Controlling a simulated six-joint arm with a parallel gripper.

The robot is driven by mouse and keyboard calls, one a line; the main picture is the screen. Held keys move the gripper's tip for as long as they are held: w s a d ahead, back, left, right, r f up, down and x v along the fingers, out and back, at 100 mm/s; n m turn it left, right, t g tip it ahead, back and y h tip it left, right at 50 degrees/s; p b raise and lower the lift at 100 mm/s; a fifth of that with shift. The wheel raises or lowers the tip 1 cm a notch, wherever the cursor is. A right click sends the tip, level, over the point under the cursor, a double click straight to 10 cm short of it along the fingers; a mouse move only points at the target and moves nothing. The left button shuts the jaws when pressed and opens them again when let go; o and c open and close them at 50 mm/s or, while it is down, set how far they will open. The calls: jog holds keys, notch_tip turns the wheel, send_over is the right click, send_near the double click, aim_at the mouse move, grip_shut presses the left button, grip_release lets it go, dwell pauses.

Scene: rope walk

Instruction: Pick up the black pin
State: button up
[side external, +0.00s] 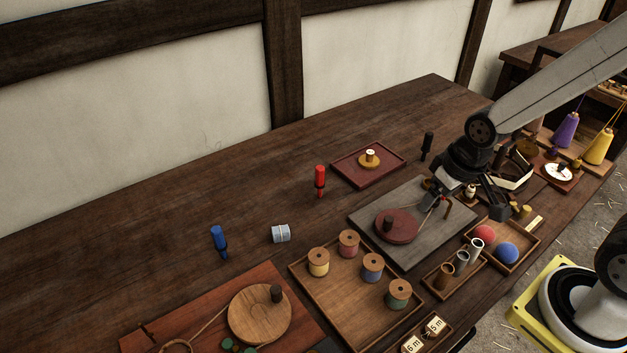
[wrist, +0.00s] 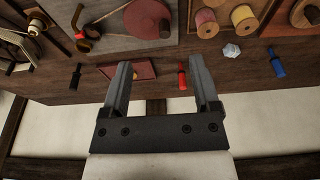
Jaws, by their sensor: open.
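The black pin (side external: 427,146) stands upright on the bare wood at the back of the bench, just right of the maroon tray in the side external view. In the wrist view the black pin (wrist: 76,75) shows to the left of both fingers, clear of them. My gripper (side external: 462,207) is open and empty above the grey slab, nearer the front of the bench than the pin. In the wrist view my gripper's (wrist: 158,68) two fingers are spread wide with nothing held between them.
A red pin (side external: 320,181) and a blue pin (side external: 219,240) stand further left. The maroon tray (side external: 345,172) holds a small spool. The grey slab (side external: 359,211) carries a red disc (side external: 401,232). A spool tray (side external: 345,318) sits in front. The back left of the bench is clear.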

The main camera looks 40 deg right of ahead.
jog(key=w+d+f+m+t+h, duration=0.1)
jog(key=w+d+f+t, duration=0.15)
jog(key=w+d, duration=0.6)
jog(key=m+t+h, duration=0.3)
jog(key=t, duration=0.5)
send_near(431, 138)
jog(key=x, duration=0.5)
jog(key=shift+w+f, duration=0.1)
jog(key=shift+w, duration=0.05)
jog(key=shift+w, duration=0.1)
jog(key=shift+g+x, duration=0.25)
jog(key=shift+x, duration=0.95)
jog(key=shift+x, duration=2.6)
